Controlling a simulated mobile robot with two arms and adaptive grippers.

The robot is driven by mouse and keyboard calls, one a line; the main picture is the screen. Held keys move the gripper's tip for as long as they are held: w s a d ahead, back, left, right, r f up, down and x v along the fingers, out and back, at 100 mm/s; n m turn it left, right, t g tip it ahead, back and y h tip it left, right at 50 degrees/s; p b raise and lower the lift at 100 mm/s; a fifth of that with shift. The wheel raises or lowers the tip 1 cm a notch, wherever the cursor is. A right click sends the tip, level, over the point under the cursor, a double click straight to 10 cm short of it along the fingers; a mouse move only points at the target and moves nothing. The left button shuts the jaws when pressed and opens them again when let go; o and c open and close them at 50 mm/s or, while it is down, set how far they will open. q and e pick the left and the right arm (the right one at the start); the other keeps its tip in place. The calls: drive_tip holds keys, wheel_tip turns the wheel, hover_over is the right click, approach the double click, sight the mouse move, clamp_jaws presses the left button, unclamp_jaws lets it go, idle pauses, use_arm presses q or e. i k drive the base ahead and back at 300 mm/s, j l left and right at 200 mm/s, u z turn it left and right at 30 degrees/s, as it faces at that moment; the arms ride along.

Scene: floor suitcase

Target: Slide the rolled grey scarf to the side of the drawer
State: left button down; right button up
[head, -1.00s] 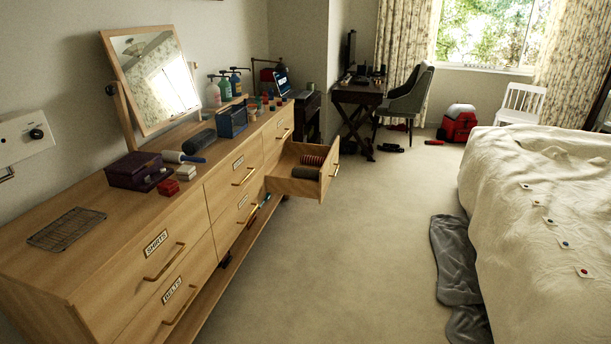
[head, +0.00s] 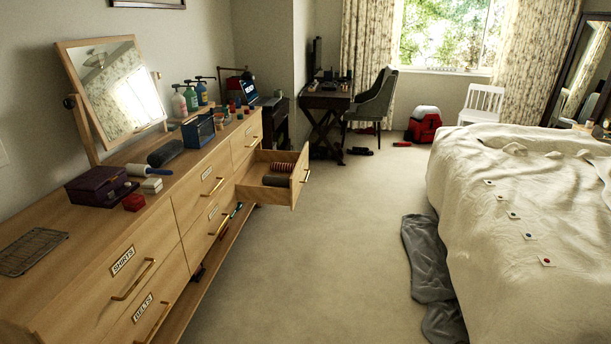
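The open drawer (head: 293,190) sticks out from the far end of the long wooden dresser. Inside it lies a dark grey roll (head: 277,181), which looks like the rolled grey scarf. A reddish-brown ribbed roll (head: 283,168) lies just behind it in the same drawer. From this distance I cannot tell whether the two touch. Neither of my grippers shows in the head view.
The dresser top (head: 180,190) holds a tilting mirror (head: 112,88), a purple box (head: 100,186), a blue caddy (head: 198,131) and several bottles. Carpet (head: 320,260) is clear between the dresser and the bed (head: 520,210). A grey cloth (head: 425,262) lies by the bed.

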sight(281, 181)
drive_tip(key=i, duration=3.5)
drive_tip(key=i+l+u, duration=0.15)
drive_tip(key=i, duration=0.2)
drive_tip(key=i+l+u, duration=0.15)
drive_tip(key=i, duration=0.25)
drive_tip(key=i+l+u, duration=0.1)
drive_tip(key=i, duration=0.25)
